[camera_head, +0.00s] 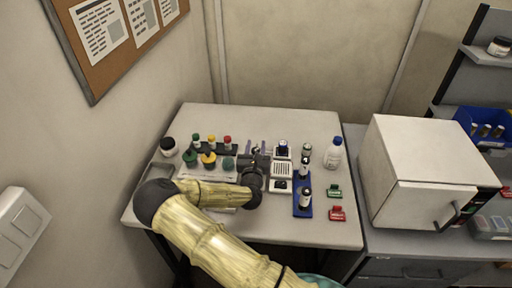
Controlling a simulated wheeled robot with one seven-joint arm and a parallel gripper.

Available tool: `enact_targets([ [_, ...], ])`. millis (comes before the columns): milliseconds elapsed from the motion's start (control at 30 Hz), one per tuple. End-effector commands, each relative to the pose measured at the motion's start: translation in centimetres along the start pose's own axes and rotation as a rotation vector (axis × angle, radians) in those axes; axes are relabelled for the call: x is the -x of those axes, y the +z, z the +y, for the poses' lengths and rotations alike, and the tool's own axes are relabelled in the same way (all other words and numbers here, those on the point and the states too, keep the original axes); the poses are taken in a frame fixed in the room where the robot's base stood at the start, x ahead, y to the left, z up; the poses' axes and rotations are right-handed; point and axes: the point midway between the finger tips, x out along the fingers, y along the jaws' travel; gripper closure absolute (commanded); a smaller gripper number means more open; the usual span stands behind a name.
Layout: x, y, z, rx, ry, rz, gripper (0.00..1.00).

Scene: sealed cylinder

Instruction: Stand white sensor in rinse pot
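My gripper (256,147) is over the middle of the table, pointing away from the camera. Its two purplish fingers look apart, and I see nothing between them. I cannot pick out the white sensor for certain; the view is small and my arm covers part of the table. A small dark-blue-topped pot (283,147) stands in a white holder just right of my gripper. I cannot tell whether it is the rinse pot. Pots with green (190,158), yellow (209,160) and teal (228,163) tops stand left of my gripper.
Small capped bottles (211,141) stand in a row behind the pots. A white oven-like box (415,170) stands beyond the table.

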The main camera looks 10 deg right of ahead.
Motion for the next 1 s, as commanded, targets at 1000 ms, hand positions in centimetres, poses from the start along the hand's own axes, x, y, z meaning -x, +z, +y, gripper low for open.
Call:
enact_targets([
  [1000,9.3,0.1,0.1,0.002,0.003,0.001,0.5],
])
